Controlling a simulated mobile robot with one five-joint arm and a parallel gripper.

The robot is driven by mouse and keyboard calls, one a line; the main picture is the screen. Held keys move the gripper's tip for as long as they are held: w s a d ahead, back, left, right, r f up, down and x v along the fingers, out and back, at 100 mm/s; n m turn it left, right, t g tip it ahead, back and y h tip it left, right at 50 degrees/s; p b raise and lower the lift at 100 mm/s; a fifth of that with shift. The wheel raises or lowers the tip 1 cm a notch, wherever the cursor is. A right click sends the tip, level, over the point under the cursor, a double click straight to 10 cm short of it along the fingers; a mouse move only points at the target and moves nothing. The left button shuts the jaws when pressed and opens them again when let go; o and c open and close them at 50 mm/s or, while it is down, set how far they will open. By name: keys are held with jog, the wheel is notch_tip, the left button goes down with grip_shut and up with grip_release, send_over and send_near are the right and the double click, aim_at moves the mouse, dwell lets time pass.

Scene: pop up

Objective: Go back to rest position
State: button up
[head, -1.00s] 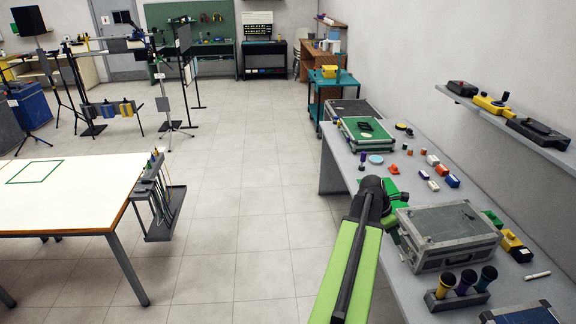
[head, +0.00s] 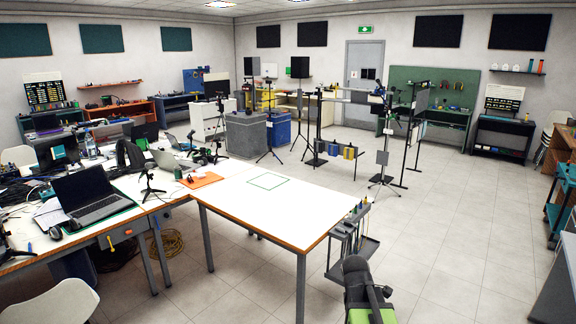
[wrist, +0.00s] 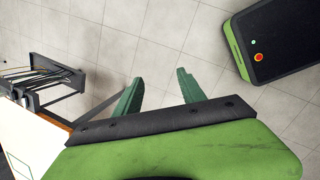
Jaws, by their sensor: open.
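My gripper (wrist: 160,95) shows in the wrist view with its two green fingers apart and nothing between them. Bare floor tiles lie beyond the fingertips. In the head view my green and black arm is at the bottom right of centre, beside the white table (head: 262,222); the fingers are not visible there. The table has a green square outline (head: 268,181) on its top.
A rack (head: 352,240) hangs at the table's right end, close to my arm. A laptop (head: 88,196) and clutter fill the left tables. Tripods and a frame (head: 345,95) stand behind. The floor (head: 450,230) on the right is clear.

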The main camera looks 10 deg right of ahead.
jog(key=s+a+m+g+y, duration=0.1)
jog(key=s+a+m, duration=0.3)
jog(key=a+m, duration=1)
jog(key=shift+s+a+f+m+y, duration=0.4)
jog(key=shift+a+y, duration=0.5)
jog(key=shift+a, duration=0.3)
jog(key=shift+c, duration=0.2)
